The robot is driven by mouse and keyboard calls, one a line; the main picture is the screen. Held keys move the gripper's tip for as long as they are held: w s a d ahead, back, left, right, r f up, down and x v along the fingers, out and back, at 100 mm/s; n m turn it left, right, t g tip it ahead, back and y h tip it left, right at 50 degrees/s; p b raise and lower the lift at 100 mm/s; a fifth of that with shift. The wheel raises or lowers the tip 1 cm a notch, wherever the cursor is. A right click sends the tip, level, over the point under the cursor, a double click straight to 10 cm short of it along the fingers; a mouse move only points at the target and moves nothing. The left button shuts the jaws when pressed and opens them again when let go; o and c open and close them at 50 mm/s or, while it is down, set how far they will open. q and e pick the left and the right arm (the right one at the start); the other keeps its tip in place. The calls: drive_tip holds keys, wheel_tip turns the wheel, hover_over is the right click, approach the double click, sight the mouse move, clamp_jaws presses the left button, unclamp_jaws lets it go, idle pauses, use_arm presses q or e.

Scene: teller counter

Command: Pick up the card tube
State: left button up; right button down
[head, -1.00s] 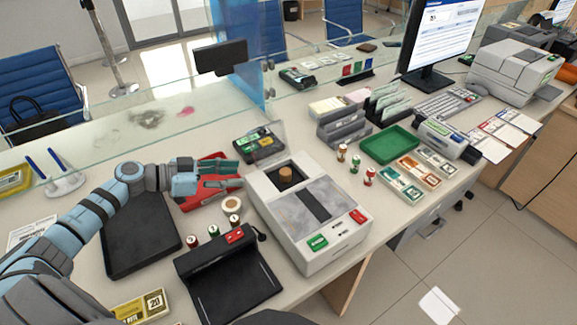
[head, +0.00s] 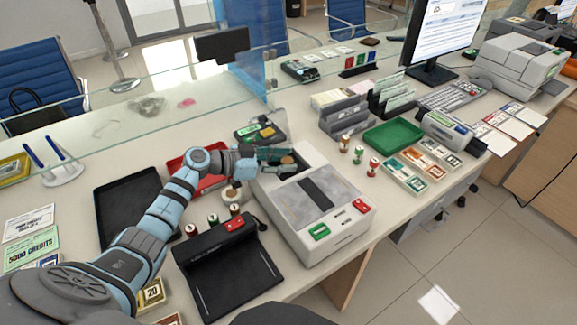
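The card tube appears to be the short brown cylinder (head: 288,160), upright in the dark recess at the back of a grey-white counter machine (head: 336,225). Its lower part is hidden in the recess. My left gripper (head: 280,158) reaches over the machine's back left edge, its fingers pointing right at the tube. The fingers look spread, with the tube's top showing near their tips. Whether they touch it is too small to tell. My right gripper is not in view.
A red tray (head: 186,161) lies behind my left arm, and a black card terminal (head: 258,135) stands behind the machine. Coin rolls (head: 213,218) and a black tray-like device (head: 232,275) are in front. A glass screen (head: 150,105) runs along the back. A green tray (head: 393,134) lies right.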

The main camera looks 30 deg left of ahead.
use_arm(q)
drive_tip(key=shift+a, duration=0.1)
drive_tip(key=c, duration=0.5)
